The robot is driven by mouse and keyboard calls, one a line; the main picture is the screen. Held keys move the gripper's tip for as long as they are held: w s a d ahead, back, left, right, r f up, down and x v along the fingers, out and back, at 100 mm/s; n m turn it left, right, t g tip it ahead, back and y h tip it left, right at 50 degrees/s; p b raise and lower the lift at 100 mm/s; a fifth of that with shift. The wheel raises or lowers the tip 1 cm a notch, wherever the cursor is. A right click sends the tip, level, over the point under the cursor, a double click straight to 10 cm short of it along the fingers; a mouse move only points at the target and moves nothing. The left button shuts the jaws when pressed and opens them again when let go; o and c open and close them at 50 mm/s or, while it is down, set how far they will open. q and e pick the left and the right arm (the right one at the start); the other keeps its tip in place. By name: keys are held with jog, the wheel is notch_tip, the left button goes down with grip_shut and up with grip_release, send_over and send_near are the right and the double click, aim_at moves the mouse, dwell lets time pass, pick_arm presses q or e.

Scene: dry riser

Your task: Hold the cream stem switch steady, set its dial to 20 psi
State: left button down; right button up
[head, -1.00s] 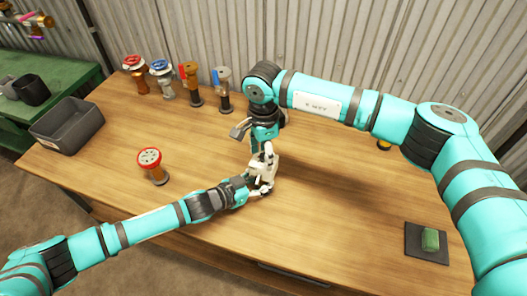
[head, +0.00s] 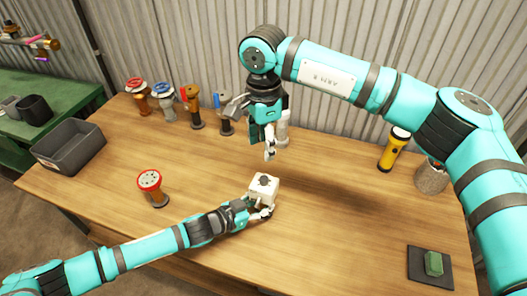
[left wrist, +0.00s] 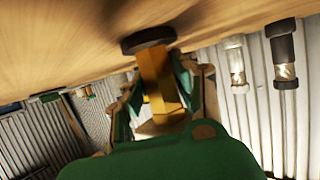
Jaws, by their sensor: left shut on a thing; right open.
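The cream stem switch (head: 264,186) is a pale box with a dark dial (head: 264,181) on top, near the middle of the table. The dial's reading is too small to make out. My left gripper (head: 260,210) is shut on the switch just below its box. In the left wrist view, which is upside down, the fingers (left wrist: 160,95) flank a brass stem (left wrist: 156,75) with a dark round base (left wrist: 148,40) at the tabletop. My right gripper (head: 270,148) is open and empty, above and behind the switch, apart from it.
A red-topped valve (head: 150,186) stands left of the switch. Several valves, including a blue-wheeled one (head: 161,91), line the back. A grey bin (head: 68,148) is at left. A yellow flashlight (head: 393,150), a speckled can (head: 431,176) and a green block (head: 433,264) are at right.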

dwell(0.3)
pick_arm(q)
jog(key=c, duration=0.9)
grip_release()
jog(key=shift+c, duration=0.2)
